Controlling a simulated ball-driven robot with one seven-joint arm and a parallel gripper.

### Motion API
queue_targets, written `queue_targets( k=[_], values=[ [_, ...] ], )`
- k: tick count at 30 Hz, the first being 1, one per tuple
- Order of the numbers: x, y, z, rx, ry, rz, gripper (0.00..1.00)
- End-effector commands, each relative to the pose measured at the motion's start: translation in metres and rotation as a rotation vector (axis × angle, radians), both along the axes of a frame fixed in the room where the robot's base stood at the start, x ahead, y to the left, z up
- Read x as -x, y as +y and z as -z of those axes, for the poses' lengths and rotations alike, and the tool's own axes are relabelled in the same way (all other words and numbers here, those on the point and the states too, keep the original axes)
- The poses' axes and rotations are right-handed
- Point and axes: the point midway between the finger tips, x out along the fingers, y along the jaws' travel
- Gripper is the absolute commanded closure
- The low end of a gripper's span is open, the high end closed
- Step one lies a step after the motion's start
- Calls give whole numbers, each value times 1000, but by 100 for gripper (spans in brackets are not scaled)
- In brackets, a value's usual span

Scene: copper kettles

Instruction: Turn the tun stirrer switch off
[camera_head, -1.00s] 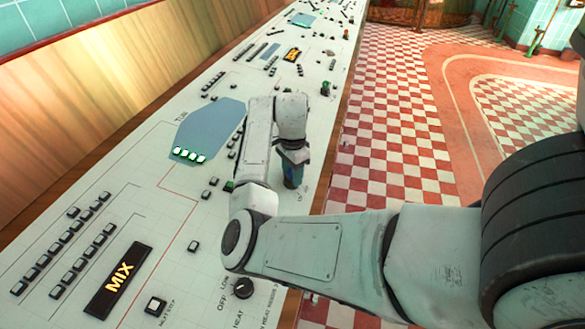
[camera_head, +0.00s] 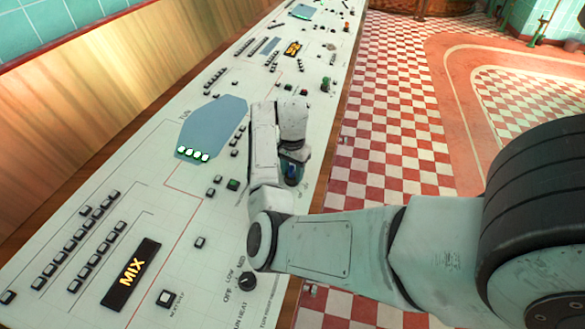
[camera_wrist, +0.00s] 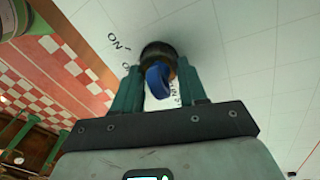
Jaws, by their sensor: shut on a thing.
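The tun stirrer switch is a dark round knob with a blue pointer (camera_wrist: 158,78), in the middle of the wrist view. White panel with the letters "ON" and a partly covered "O" lies to its upper left. More lettering beside it is mostly covered by a finger. My gripper (camera_wrist: 160,88) has its two green fingers on either side of the knob, shut on it. In the head view my gripper (camera_head: 292,172) points down at the panel near its right edge, below my wrist. The knob cannot be made out there.
The long white control panel (camera_head: 195,285) carries a MIX sign (camera_head: 131,271), several black buttons, a lit green button row (camera_head: 192,154) and a heat knob (camera_head: 247,281) close under my arm. Open checkered floor (camera_head: 385,150) lies right of the panel.

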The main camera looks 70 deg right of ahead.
Motion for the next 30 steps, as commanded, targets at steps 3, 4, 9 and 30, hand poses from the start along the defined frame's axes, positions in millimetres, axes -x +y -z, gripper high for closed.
queue_targets(
  k=[3,4,9,30],
  values=[
    [-1,0,-1,1,-2,-16,89],
    [-1,0,-1,1,-2,-18,89],
    [-1,0,-1,1,-2,-26,89],
    [0,0,0,1,-1,-25,33]
  ],
)
